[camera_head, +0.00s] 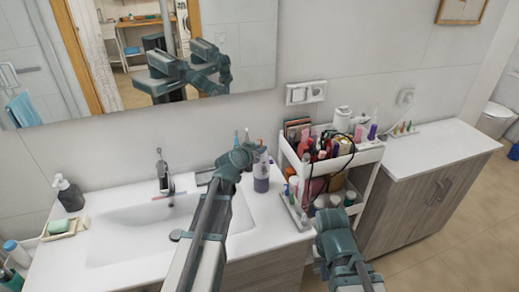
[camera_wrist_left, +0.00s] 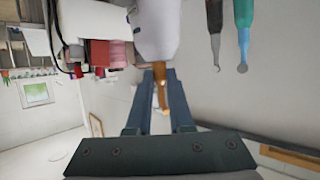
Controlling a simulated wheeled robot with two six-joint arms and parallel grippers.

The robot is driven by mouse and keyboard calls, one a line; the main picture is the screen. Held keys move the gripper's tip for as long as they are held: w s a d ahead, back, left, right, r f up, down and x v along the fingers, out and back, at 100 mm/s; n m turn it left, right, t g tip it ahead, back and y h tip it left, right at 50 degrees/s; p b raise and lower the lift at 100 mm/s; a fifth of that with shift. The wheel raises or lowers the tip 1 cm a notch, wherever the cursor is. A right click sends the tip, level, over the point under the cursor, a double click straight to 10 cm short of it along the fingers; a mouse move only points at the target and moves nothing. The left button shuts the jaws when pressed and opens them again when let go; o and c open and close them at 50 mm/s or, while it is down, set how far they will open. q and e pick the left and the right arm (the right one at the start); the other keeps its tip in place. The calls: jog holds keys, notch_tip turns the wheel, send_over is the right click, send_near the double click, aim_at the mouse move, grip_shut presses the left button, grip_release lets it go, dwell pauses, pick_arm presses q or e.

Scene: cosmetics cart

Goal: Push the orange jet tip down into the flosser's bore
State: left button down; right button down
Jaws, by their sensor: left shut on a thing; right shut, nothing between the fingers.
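In the left wrist view the white flosser body (camera_wrist_left: 155,28) enters from the top edge. The orange jet tip (camera_wrist_left: 160,88) meets its end and lies between the two fingers of my left gripper (camera_wrist_left: 160,102), which is shut on it. How deep the tip sits in the bore cannot be told. My right gripper (camera_head: 328,214) is shut and empty, low in front of the cart.
The white cart (camera_head: 366,156), crowded with bottles and a dark cable, stands right of the basin (camera_head: 135,232). A narrow white tray (camera_head: 295,212) is near the right gripper. Slim brush-like tools (camera_wrist_left: 243,35) are beside the flosser. A soap dispenser (camera_head: 68,195) stands far left.

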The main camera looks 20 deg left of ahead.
pick_arm(q)
jog(key=c, duration=0.7)
grip_release()
jog(key=shift+c, duration=0.2)
jog(key=p+v, duration=0.5)
jog(key=v, duration=0.8)
jog(key=shift+s+r, duration=0.15)
jog(key=shift+s, duration=0.15)
jog(key=s+d+f+m+g+h+b, duration=0.1)
jog(key=s+d+f+g, duration=0.3)
jog(key=d, duration=0.4)
jog(key=s+d+f+m+g+h+b, duration=0.1)
jog(key=s+d+f+m+g, duration=0.15)
jog(key=d+f, duration=0.45)
jog(key=s+d+f+g+y+b, duration=0.1)
jog(key=s+d+f+g+y, duration=0.1)
jog(key=s, duration=0.5)
jog(key=s+d+f+n+g+y, duration=0.1)
jog(key=s+d+f+g+y, duration=0.1)
jog(key=s, duration=0.6)
notch_tip(320, 180, down, 3)
jog(key=g+y, duration=0.1)
jog(key=g, duration=0.2)
jog(key=shift+s+r+y+b, duration=0.15)
jog(key=shift+y+b, duration=0.15)
jog(key=shift+b, duration=0.1)
